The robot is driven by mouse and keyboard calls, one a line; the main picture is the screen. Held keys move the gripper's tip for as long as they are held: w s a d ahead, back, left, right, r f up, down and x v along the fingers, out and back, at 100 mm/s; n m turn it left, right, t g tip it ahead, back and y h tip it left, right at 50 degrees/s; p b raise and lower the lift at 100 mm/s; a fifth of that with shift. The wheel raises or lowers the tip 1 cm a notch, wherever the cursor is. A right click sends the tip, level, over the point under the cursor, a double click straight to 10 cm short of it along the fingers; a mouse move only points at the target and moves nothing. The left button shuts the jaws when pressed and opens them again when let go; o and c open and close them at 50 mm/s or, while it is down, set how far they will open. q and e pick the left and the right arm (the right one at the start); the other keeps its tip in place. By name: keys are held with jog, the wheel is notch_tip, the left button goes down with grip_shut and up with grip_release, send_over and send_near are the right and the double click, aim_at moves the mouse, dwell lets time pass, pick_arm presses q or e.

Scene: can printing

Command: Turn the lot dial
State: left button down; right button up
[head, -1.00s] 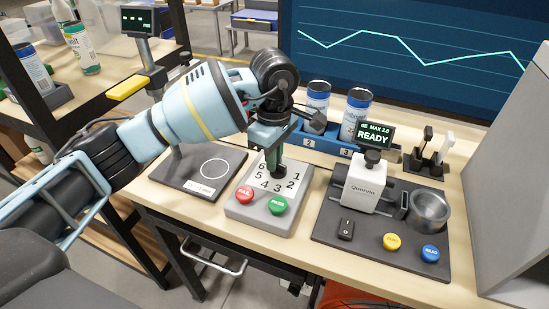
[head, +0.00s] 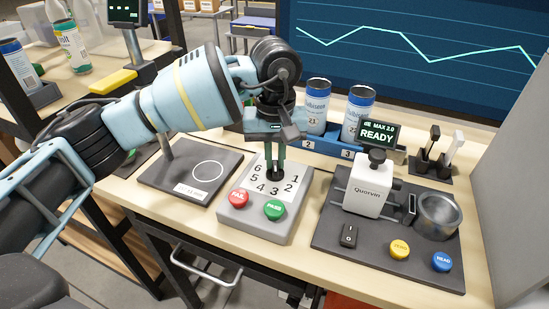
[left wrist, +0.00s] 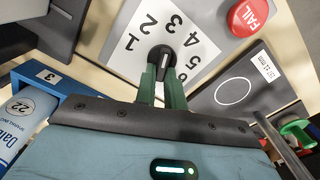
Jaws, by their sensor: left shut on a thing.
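The lot dial is a black knob (head: 275,177) on a white plate printed 1 to 6 (head: 256,184), on top of a grey box (head: 262,223). My left gripper (head: 275,169) points down from above, its green fingers shut on the knob. In the left wrist view the fingers (left wrist: 162,76) sit on either side of the black knob (left wrist: 162,57), which has a light line on its top. I cannot tell which number that line points at. The fingers hide part of the knob and plate. My right gripper is not in view.
A red FAIL button (head: 238,197) and a green PASS button (head: 274,210) sit on the box in front of the dial. A blue rack with two cans (head: 317,106) stands behind. A white Quorvin machine (head: 367,190) is to the right, a dark plate (head: 190,177) to the left.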

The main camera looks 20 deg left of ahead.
pick_arm(q)
jog(key=m+b, duration=0.1)
jog(key=m, duration=0.3)
jog(key=shift+d+f, duration=0.1)
jog(key=shift+d, duration=0.1)
jog(key=shift+d+m+b, duration=0.15)
jog(key=shift+m+b, duration=0.45)
jog(key=shift+m, duration=1.6)
jog(key=c, duration=1.5)
grip_release()
jog(key=shift+r, duration=0.2)
